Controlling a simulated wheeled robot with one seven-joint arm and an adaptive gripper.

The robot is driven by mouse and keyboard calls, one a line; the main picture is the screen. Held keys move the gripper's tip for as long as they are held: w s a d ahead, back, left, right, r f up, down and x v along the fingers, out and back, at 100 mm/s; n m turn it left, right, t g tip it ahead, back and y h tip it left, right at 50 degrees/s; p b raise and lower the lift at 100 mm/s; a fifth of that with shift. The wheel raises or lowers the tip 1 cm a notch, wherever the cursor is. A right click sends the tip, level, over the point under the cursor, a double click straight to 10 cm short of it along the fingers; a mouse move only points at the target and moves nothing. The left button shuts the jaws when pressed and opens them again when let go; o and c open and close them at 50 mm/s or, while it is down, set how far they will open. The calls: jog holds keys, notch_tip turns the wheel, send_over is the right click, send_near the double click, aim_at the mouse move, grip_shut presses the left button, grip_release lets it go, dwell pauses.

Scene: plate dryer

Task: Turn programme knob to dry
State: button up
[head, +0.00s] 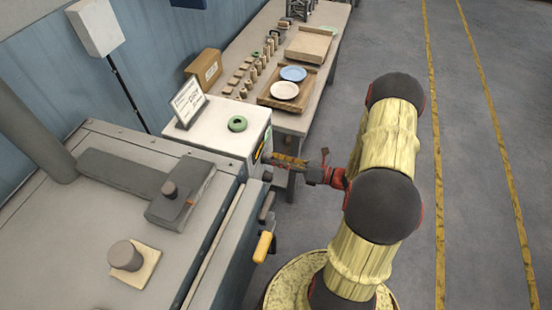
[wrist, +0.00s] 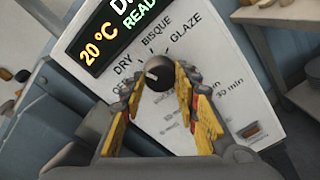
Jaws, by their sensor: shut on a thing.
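The programme knob (wrist: 159,73) is a dark round knob on the white control panel (wrist: 215,70), seen in the wrist view. The labels DRY, BISQUE and GLAZE are printed around its upper side, with DRY at its left. A small pale mark shows on the knob's left part; I cannot tell exactly which label it points at. My gripper (wrist: 158,92) is shut on the knob, one yellow finger on each side. In the head view my gripper (head: 272,159) reaches the front of the white cabinet (head: 215,130); the knob is hidden there.
A display (wrist: 105,35) reads 20 °C above the labels. The grey dryer (head: 110,240) with a yellow handle (head: 263,247) stands left of my arm. A table behind the cabinet holds a tray (head: 270,101) with plates. The floor at right is clear.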

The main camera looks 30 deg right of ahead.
dwell(0.4)
jog(key=o, duration=1.2)
jog(key=v, duration=1.2)
jog(key=shift+d, duration=0.1)
